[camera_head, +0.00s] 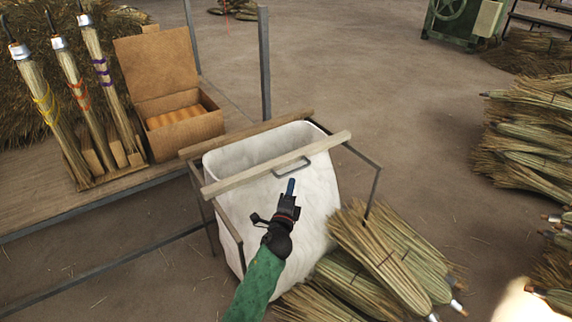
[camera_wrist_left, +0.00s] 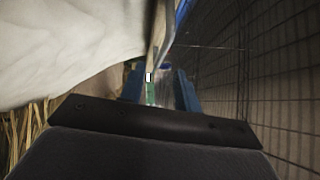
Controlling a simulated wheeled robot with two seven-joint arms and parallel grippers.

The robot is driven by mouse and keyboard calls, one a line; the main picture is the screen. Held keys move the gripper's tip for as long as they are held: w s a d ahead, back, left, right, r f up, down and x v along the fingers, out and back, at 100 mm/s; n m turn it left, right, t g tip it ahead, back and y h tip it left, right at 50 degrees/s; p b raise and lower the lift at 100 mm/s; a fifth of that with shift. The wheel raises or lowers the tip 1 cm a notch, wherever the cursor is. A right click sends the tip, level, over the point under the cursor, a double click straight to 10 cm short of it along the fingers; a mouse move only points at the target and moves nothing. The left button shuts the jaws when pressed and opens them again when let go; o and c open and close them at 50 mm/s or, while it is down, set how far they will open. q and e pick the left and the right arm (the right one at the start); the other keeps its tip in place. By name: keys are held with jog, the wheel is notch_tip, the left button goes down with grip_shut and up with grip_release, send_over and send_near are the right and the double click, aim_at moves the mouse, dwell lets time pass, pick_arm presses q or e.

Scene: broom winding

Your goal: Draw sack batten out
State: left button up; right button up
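A white sack (camera_head: 318,188) hangs open-mouthed in a dark metal frame (camera_head: 375,185). One pale wooden batten (camera_head: 235,180) lies along its near top edge and carries a grey metal handle (camera_head: 291,166). A second batten (camera_head: 225,143) lies along the far edge. My left gripper (camera_head: 290,186) is in front of the sack, just below the handle. In the left wrist view its blue fingers (camera_wrist_left: 158,88) stand apart with a gap between them, and the sack (camera_wrist_left: 65,45) fills the left side. I see nothing clearly held. My right gripper is not in view.
A bench (camera_head: 30,205) at left bears a cardboard box (camera_head: 185,130) and several upright bound brooms (camera_head: 70,75). Broom bundles (camera_head: 385,255) lie on the floor right of the sack, with a larger pile (camera_head: 530,130) at far right. Floor behind the sack is clear.

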aim_at(294, 171)
pick_arm(q)
jog(key=shift+x, duration=4.05)
jog(key=shift+r, duration=0.1)
grip_shut()
